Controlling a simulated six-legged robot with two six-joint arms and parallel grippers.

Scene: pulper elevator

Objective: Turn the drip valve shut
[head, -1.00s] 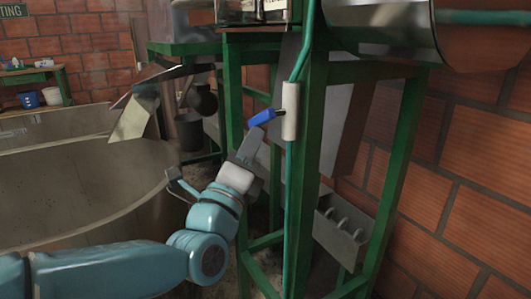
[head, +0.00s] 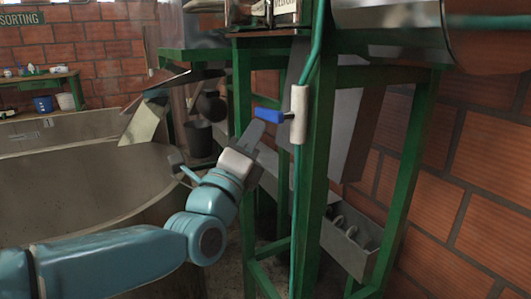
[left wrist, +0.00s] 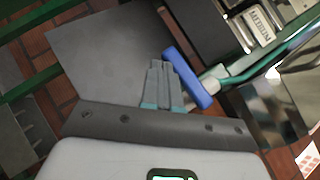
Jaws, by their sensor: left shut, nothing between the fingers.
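The drip valve has a blue lever handle (head: 269,115) on a pale valve body (head: 299,115), set on a thin green pipe (head: 316,60). The handle points left from the body, nearly level, its free end slightly raised. My left gripper (head: 256,130) is shut and empty, its tips just below the handle's free end. In the left wrist view the closed fingers (left wrist: 160,68) lie alongside the blue handle (left wrist: 187,78). I cannot tell whether they touch it. My right gripper is not in view.
A green steel frame (head: 315,180) stands around the pipe, close to my left gripper. A large round tank (head: 90,195) is at left. A metal drum (head: 390,30) hangs at upper right, and a brick wall (head: 480,150) is at right.

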